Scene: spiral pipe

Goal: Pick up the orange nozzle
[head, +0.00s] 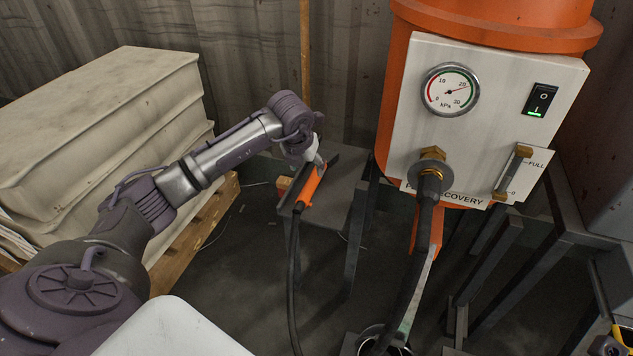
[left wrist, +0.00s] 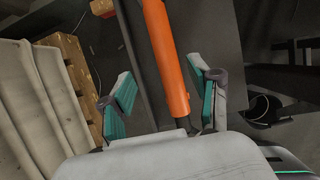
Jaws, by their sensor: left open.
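The orange nozzle (head: 312,185) lies on a dark metal stand (head: 334,215), with a black hose (head: 291,270) running down from its near end. In the left wrist view the nozzle (left wrist: 166,60) is a long orange tube running between the two fingers. My left gripper (head: 314,157) is at the far end of the nozzle in the head view, partly hidden by my own wrist. In the left wrist view my left gripper (left wrist: 163,97) is open, its green-padded fingers on either side of the nozzle with gaps on both sides. My right gripper does not show.
A large orange machine (head: 495,20) with a gauge (head: 451,90) and a switch stands to the right, a thick hose (head: 420,250) hanging from its front. Stacked pale sacks (head: 95,120) on a wooden pallet (head: 205,220) stand to the left. A corrugated wall (head: 250,50) is behind.

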